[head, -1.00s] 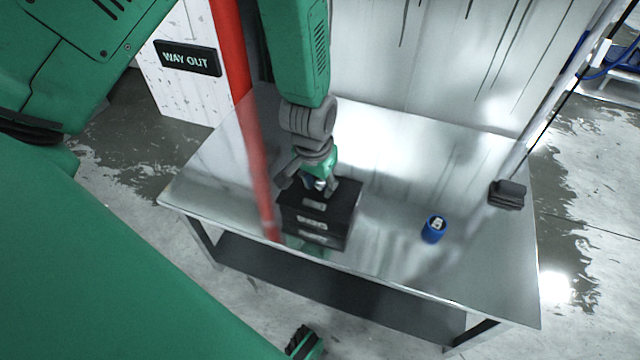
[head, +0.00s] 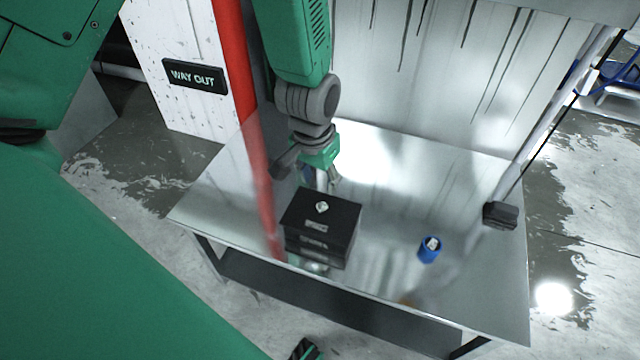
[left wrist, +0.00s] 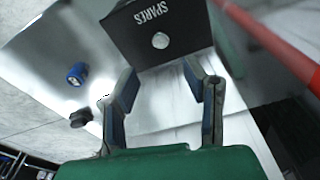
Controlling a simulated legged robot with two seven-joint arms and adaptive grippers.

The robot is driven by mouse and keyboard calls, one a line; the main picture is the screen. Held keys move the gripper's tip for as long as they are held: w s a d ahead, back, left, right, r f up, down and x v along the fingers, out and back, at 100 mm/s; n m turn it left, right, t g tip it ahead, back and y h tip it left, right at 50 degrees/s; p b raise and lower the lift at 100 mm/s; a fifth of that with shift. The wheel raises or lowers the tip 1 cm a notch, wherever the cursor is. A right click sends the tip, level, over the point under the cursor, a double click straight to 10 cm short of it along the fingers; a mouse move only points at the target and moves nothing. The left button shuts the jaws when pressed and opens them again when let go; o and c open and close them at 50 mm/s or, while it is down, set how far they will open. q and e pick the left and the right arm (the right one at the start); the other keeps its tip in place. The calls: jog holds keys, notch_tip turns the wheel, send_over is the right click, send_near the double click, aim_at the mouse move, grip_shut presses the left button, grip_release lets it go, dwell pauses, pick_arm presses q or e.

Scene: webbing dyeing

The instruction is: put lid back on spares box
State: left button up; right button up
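The black spares box (head: 318,247) stands near the table's front edge, left of centre. Its dark lid (head: 338,213) lies on top, with a pale round knob (head: 322,207). I cannot tell whether the lid is fully seated. In the left wrist view the lid (left wrist: 185,18) shows the word SPARES and the knob (left wrist: 160,40). My left gripper (head: 320,178) is just behind and above the box, apart from the knob. In the left wrist view its fingers (left wrist: 160,78) are spread with nothing between them.
A blue can (head: 429,250) stands right of the box on the metal table (head: 385,205). A dark block (head: 500,215) sits at the table's right edge. A red post (head: 240,75) rises left of my left arm. The tabletop between box and can is clear.

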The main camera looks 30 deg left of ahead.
pick_arm(q)
jog(key=s+f, duration=0.7)
jog(key=s, duration=0.3)
jog(key=s+f+m, duration=0.1)
jog(key=s+f, duration=0.6)
jog(key=s, duration=0.4)
jog(key=shift+s+a+g, duration=0.2)
jog(key=shift+a+g, duration=0.2)
jog(key=shift+a, duration=0.05)
notch_tip(320, 180, up, 7)
jog(key=p, duration=0.7)
jog(key=shift+r+p, duration=0.15)
jog(key=shift+p, duration=0.15)
jog(key=shift+w, duration=0.15)
